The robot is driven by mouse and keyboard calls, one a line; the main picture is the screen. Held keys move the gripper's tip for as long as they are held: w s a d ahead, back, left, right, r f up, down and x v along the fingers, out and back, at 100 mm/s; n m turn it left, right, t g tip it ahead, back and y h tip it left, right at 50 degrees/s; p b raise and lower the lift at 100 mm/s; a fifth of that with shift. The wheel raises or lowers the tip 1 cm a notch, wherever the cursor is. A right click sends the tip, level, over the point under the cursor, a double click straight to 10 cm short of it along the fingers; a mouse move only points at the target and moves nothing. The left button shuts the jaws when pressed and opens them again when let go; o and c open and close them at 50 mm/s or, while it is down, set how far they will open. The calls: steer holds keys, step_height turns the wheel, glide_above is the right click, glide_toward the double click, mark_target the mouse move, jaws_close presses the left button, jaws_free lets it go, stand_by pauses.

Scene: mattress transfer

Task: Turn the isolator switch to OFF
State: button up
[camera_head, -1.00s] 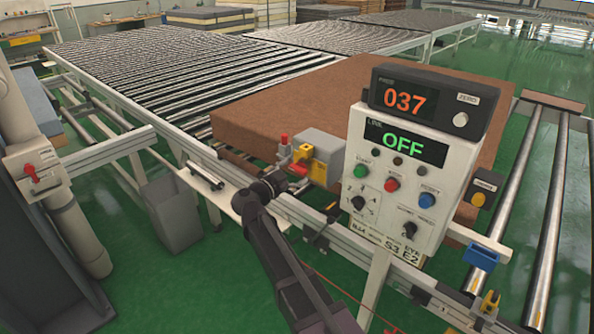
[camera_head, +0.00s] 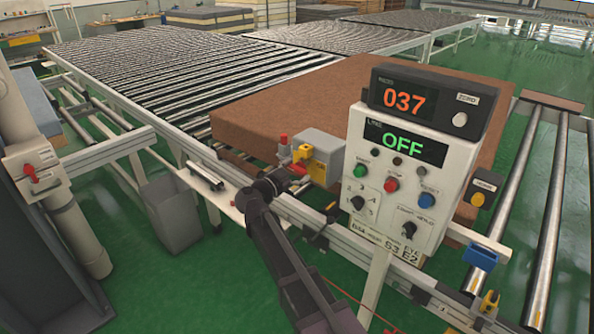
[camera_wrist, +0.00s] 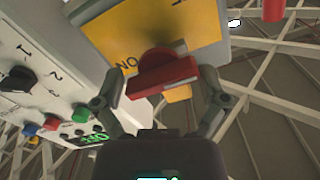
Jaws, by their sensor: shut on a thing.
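The isolator switch is a grey box (camera_head: 322,145) with a yellow front plate (camera_head: 318,173) and a red handle, mounted on the conveyor's front rail left of the control panel. In the wrist view, the red handle (camera_wrist: 165,77) stands out from the yellow plate (camera_wrist: 130,40), and "ON" lettering shows beside it. My gripper (camera_head: 291,172) is at the front of the switch. In the wrist view, my gripper (camera_wrist: 160,88) has a finger on each side of the handle and is shut on it. The handle's exact angle is hard to tell in the head view.
The control panel (camera_head: 400,215) with knobs and buttons stands close to the right of the switch; its displays read "037" and "OFF". A brown mattress (camera_head: 270,110) lies behind. A grey bin (camera_head: 172,215) stands at left. Another red switch (camera_head: 32,173) is on the left post.

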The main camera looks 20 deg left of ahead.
steer(key=shift+n, duration=2.3)
steer(key=o, duration=0.8)
steer(key=shift+s, duration=0.15)
steer(key=shift+v, duration=5.9)
steer(key=shift+s, duration=0.1)
